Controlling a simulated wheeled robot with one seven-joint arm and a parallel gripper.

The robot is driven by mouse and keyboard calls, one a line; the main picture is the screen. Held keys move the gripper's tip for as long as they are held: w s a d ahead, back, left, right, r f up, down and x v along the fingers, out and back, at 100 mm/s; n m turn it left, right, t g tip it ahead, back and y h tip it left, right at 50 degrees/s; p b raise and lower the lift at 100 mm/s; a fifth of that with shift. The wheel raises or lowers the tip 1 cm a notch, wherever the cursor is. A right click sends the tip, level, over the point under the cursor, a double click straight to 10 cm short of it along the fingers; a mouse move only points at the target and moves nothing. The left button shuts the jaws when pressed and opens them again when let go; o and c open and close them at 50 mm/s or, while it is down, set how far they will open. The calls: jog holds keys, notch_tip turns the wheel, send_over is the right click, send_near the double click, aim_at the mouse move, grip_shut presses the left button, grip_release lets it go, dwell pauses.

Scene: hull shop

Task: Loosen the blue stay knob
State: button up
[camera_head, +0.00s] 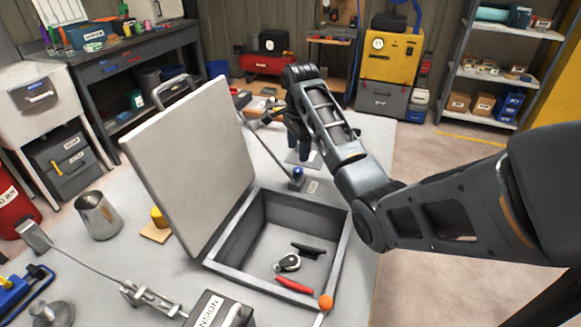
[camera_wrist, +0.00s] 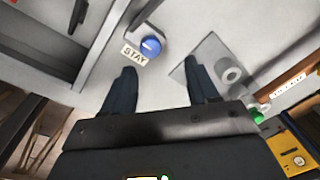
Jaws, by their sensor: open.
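The blue stay knob (camera_head: 298,172) sits on a small grey block on the table, just beyond the open-lidded grey box (camera_head: 347,240). In the wrist view the blue knob (camera_wrist: 151,46) is near the top middle, with a "STAY" label (camera_wrist: 135,54) beside it. My gripper (camera_head: 303,148) hangs above the table near the knob. In the wrist view its two dark fingers (camera_wrist: 160,80) are spread apart with nothing between them. The knob lies beyond the fingertips, apart from them.
The box's raised lid (camera_head: 190,165) stands left of the knob. The box holds a red-handled tool (camera_head: 294,286) and other small items. A metal jug (camera_head: 97,215) and a yellow knob (camera_head: 158,217) stand farther left. A grey plate with a cylinder (camera_wrist: 229,72) lies right of the knob.

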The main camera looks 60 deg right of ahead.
aim_at(298, 169)
jog(key=shift+s+a+r+m+g+y, duration=0.1)
jog(key=shift+s+r+m+g+y, duration=0.2)
jog(key=shift+r+m+y, duration=0.15)
jog(key=shift+a+f, duration=0.1)
jog(key=shift+f, duration=3.7)
jog(key=shift+c, duration=0.3)
jog(key=shift+w, duration=0.1)
jog(key=c, duration=1)
